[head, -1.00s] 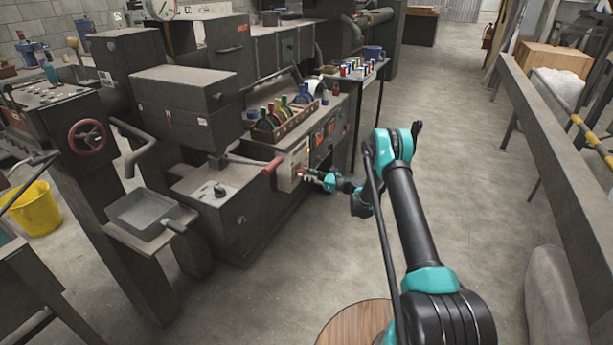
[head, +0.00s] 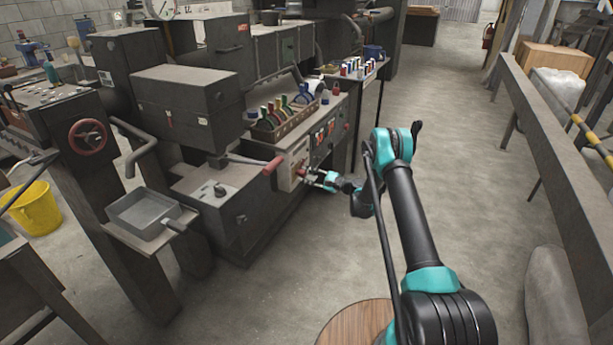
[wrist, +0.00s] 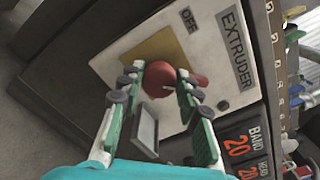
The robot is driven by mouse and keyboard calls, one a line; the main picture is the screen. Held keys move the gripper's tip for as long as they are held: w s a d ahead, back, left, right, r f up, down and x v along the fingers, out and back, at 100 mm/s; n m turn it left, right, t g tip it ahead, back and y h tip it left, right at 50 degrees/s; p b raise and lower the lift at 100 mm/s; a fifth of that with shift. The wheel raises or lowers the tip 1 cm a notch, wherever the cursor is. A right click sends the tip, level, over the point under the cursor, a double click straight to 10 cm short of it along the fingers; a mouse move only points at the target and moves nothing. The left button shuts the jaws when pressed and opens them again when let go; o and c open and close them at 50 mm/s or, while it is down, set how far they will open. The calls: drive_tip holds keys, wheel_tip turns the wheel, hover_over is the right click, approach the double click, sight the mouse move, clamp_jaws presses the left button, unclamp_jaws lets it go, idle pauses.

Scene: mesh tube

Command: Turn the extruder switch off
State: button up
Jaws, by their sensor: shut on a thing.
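The extruder switch is a red rotary knob (wrist: 160,77) on a yellow plate on a pale panel (wrist: 222,75). The panel reads EXTRUDER, with OFF (wrist: 189,20) beside the plate. A red part sticks out to the right of the knob's round front in the wrist view. My gripper (wrist: 156,88) is shut on the knob, with one green finger on each side of it. The fingers hide parts of the plate. In the head view my gripper (head: 312,177) is at the front of the panel (head: 293,167), and the knob is small there.
Red number displays (wrist: 240,146) sit close to the right of the panel in the wrist view. A red-ended lever (head: 273,165) sticks out just left of the panel. A rack of coloured handles (head: 285,118) stands above. Open floor (head: 300,260) lies in front.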

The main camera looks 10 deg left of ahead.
drive_tip(key=n, duration=0.4)
drive_tip(key=shift+f+n, duration=0.1)
drive_tip(key=shift+n, duration=0.2)
drive_tip(key=shift+s+f+n, duration=0.1)
drive_tip(key=shift+n, duration=1.8)
drive_tip(key=o, duration=1.2)
drive_tip(key=shift+c, duration=0.2)
drive_tip(key=v, duration=1.2)
